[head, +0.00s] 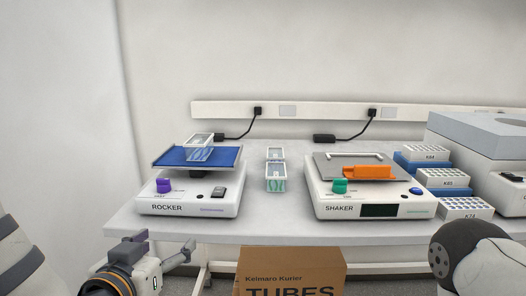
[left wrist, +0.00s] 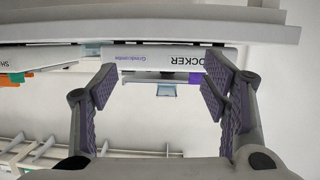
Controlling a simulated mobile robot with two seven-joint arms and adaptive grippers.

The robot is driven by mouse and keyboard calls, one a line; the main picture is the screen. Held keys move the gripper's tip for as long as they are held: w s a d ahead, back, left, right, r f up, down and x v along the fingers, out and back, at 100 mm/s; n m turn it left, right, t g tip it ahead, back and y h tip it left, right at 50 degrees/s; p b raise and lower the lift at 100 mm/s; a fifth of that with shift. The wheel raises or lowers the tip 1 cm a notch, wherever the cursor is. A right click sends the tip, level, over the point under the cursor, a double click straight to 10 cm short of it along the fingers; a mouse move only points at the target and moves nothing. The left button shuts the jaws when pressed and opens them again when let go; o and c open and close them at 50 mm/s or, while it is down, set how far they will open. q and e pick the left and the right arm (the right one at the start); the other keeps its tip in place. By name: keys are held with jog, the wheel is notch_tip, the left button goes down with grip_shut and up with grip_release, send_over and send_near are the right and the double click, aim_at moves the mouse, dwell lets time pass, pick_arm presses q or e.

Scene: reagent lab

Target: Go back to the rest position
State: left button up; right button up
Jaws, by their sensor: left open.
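My left gripper (head: 172,252) is low at the left, in front of the bench's front edge and below the rocker. In the left wrist view its two purple-padded fingers (left wrist: 158,88) are spread apart with nothing between them. The rocker (head: 190,201) stands on the bench with a blue platform (head: 222,157), and a clear box (head: 199,147) sits on that. The rocker's front also shows in the left wrist view (left wrist: 150,57). My right arm comes in at the lower right of the head view, but its gripper is not in view.
A cardboard box (head: 290,268) stands below the bench's front edge.

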pick_arm(q)
jog(key=s+f+g, duration=0.4)
jog(key=s+f, duration=0.1)
jog(key=f, duration=0.5)
jog(key=s+f+g, duration=0.3)
jog(key=s+f, duration=0.2)
jog(key=f, duration=0.4)
jog(key=s+a+f+g, duration=0.1)
jog(key=s+f+g, duration=0.2)
jog(key=s, duration=0.5)
jog(key=s+a+f+g, duration=0.2)
jog(key=s+f+g, duration=0.1)
jog(key=s, duration=0.6)
jog(key=s+a+f+n+g+y, duration=0.1)
jog(key=s+f+g, duration=0.2)
jog(key=s, duration=0.6)
notch_tip(320, 180, down, 3)
jog(key=shift+a+r+g, duration=0.15)
jog(key=shift+a+g, duration=0.1)
jog(key=shift+g, duration=0.05)
pick_arm(e)
jog(key=shift+w, duration=0.55)
jog(key=shift+f, duration=0.1)
